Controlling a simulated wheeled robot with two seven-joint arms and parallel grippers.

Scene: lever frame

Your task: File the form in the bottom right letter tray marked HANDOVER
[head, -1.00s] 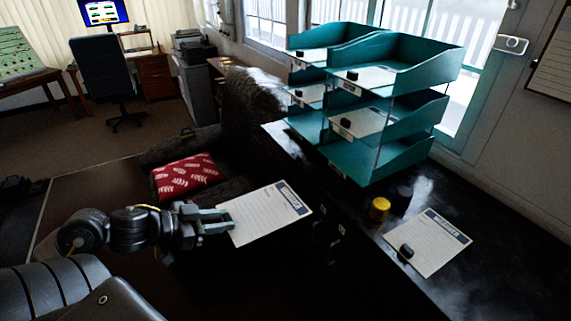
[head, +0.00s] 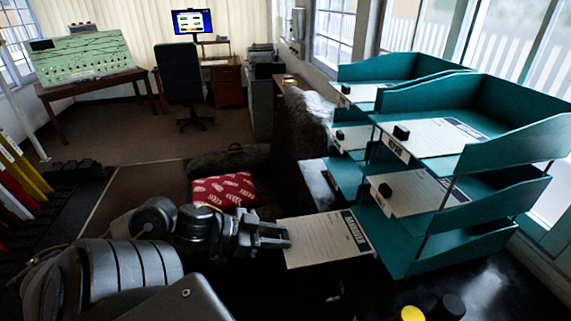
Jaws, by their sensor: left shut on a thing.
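My left gripper (head: 280,237) is shut on the near edge of a white form (head: 322,243) with a dark header block. It holds the form roughly flat at the lower middle of the head view. Two stacks of teal letter trays stand to the right. The bottom right tray (head: 462,250) shows no paper in its visible part, and I cannot read a label on it. The form's far right corner appears beside this tray's front edge; I cannot tell whether they touch. My right gripper is not in view.
The middle right tray (head: 447,207) and top right tray (head: 505,152) hold papers with small black weights. The left stack (head: 346,172) stands close beside. A yellow pot (head: 412,314) and a black pot (head: 449,306) stand on the dark counter. A red cushion (head: 223,189) lies behind my arm.

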